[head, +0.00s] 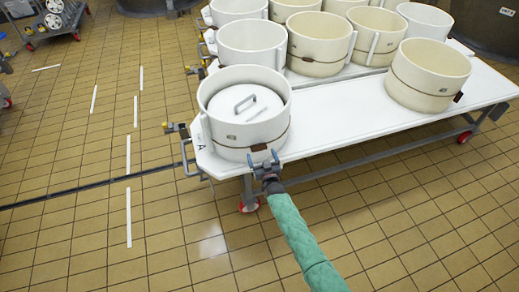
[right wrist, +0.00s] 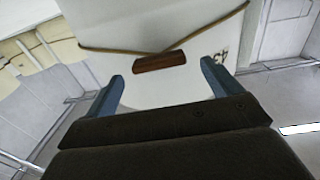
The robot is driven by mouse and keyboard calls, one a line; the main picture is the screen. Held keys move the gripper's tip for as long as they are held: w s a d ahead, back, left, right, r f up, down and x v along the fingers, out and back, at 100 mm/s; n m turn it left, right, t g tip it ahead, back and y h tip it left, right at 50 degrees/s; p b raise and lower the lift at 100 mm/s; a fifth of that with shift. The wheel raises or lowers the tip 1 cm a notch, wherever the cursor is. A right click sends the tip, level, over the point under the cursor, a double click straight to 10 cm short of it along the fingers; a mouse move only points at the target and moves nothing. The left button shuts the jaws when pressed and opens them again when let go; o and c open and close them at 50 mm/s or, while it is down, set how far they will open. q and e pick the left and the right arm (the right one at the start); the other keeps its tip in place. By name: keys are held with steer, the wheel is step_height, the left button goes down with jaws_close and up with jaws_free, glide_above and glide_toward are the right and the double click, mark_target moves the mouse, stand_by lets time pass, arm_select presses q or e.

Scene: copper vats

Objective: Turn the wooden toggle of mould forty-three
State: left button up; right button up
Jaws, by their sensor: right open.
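A round white mould (head: 235,131) stands at the near left corner of the white table, with a lid and grey handle inside its rim. A cord runs round its lower wall. A small brown wooden toggle (right wrist: 159,62) sits on the cord at the front of the mould in the right wrist view. My right gripper (head: 263,157) is open at the front of this mould. In the right wrist view its two blue fingers (right wrist: 165,92) stand apart, short of the toggle, which lies between and beyond them. A dark mark beside the toggle is partly visible. My left gripper is not in view.
The white wheeled table (head: 340,120) holds several other moulds, one (head: 428,75) at the right and a row behind. A metal rail (head: 187,155) is at the table's left end. The tiled floor (head: 90,230) at left is clear, with a trolley (head: 50,20) far off.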

mark_target(260, 150)
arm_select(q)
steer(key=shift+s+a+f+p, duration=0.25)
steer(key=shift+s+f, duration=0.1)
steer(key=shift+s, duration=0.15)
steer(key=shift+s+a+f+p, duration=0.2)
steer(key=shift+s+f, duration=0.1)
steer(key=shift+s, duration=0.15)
arm_select(e)
steer(key=shift+x, duration=1.95)
steer(key=shift+d, duration=0.1)
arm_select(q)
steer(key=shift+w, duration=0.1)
arm_select(e)
steer(key=c, duration=1)
